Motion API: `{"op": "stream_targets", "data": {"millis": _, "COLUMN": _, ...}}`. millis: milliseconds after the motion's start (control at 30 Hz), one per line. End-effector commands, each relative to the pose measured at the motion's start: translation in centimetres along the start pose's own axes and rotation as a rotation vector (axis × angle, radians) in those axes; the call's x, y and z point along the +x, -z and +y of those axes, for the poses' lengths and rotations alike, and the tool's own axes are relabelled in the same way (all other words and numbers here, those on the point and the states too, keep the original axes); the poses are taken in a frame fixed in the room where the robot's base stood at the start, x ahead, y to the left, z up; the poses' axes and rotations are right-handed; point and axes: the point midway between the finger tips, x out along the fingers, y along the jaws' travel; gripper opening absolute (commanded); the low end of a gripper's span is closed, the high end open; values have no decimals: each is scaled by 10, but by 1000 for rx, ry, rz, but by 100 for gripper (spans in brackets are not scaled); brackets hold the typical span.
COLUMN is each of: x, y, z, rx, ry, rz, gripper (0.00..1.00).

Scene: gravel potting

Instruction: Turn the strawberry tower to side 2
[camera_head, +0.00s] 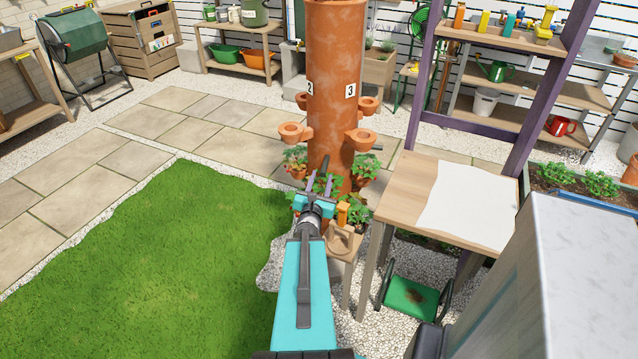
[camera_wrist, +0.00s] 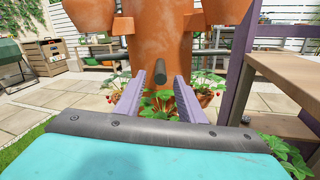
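In the wrist view the tower (camera_wrist: 160,45) fills the upper middle, and a dark round peg (camera_wrist: 159,72) sticks out toward me. My gripper (camera_wrist: 158,92) is open, its two purple fingers apart. The peg appears between the fingers; I cannot tell its exact depth. In the head view my gripper (camera_head: 321,184) is low in front of the tower.
A wooden potting table (camera_head: 395,185) with purple posts stands just right of the tower. A small wooden stand (camera_head: 345,245) is close to my arm. A green kneeler (camera_head: 412,300) lies on the gravel. Grass (camera_head: 150,270) and paving (camera_head: 150,130) to the left are clear.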

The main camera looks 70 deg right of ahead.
Motion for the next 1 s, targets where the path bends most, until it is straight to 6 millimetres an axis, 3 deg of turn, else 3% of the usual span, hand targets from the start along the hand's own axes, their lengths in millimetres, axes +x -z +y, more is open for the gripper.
{"op": "stream_targets", "data": {"millis": 600, "x": -30, "y": -2, "z": 0, "rx": -1, "ry": 0, "rz": 2, "gripper": 36}}
{"op": "stream_targets", "data": {"millis": 1000, "x": -37, "y": 0, "z": 0, "rx": 1, "ry": -1, "rz": 0, "gripper": 36}}
